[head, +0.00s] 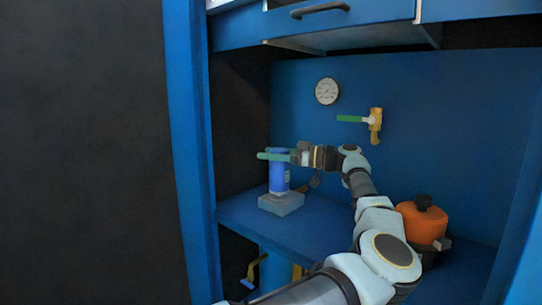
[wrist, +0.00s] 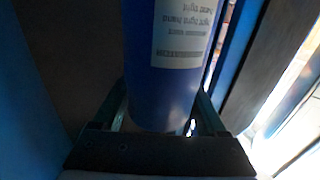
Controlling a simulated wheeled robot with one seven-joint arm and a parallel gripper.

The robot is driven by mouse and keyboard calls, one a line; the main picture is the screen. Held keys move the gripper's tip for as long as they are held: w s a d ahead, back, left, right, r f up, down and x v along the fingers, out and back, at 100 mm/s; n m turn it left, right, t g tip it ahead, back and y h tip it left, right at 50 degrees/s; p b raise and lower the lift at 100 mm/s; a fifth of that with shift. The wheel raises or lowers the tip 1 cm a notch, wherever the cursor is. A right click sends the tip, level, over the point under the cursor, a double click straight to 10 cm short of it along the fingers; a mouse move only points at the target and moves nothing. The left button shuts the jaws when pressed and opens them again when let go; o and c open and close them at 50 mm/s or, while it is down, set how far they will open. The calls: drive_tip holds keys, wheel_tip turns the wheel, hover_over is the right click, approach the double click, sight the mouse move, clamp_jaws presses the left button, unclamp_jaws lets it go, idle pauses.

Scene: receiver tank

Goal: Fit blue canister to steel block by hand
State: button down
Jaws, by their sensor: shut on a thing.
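The blue canister (head: 279,178) stands upright over the grey steel block (head: 281,203) on the blue shelf. Its lower end appears to meet the block's top, but I cannot tell whether it is seated or just above. My gripper (head: 268,154) comes from the right with its green fingers around the canister's upper part, shut on it. In the wrist view the canister (wrist: 168,90) fills the middle between the fingers, its white label reading upside down. The block does not show clearly there.
An orange rounded vessel with a dark cap (head: 422,222) stands on the shelf at right, close beside my arm. A gauge (head: 327,91) and a brass valve with a green handle (head: 374,121) are on the back wall. A drawer with a handle (head: 320,10) hangs above.

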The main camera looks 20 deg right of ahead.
drive_tip(key=shift+f+b, duration=0.3)
drive_tip(key=shift+b, duration=0.25)
idle(0.5)
drive_tip(key=d+m+g+h, duration=0.1)
drive_tip(key=m+g+h, duration=0.1)
drive_tip(key=m+h, duration=0.6)
drive_tip(key=s+d+m+g+h, duration=0.1)
drive_tip(key=d+m+g+h, duration=0.1)
drive_tip(key=m+h, duration=0.7)
drive_tip(key=d+m+g+h, duration=0.1)
drive_tip(key=m+g+h, duration=0.3)
drive_tip(key=m+h, duration=0.5)
drive_tip(key=shift+s+d+h, duration=0.1)
drive_tip(key=shift+d+h, duration=0.1)
drive_tip(key=shift+h, duration=1.2)
drive_tip(key=shift+s+d+h, duration=0.1)
drive_tip(key=shift+d+h, duration=0.05)
drive_tip(key=shift+h, duration=1.25)
unclamp_jaws()
drive_tip(key=shift+w+f, duration=0.1)
drive_tip(key=shift+f, duration=0.05)
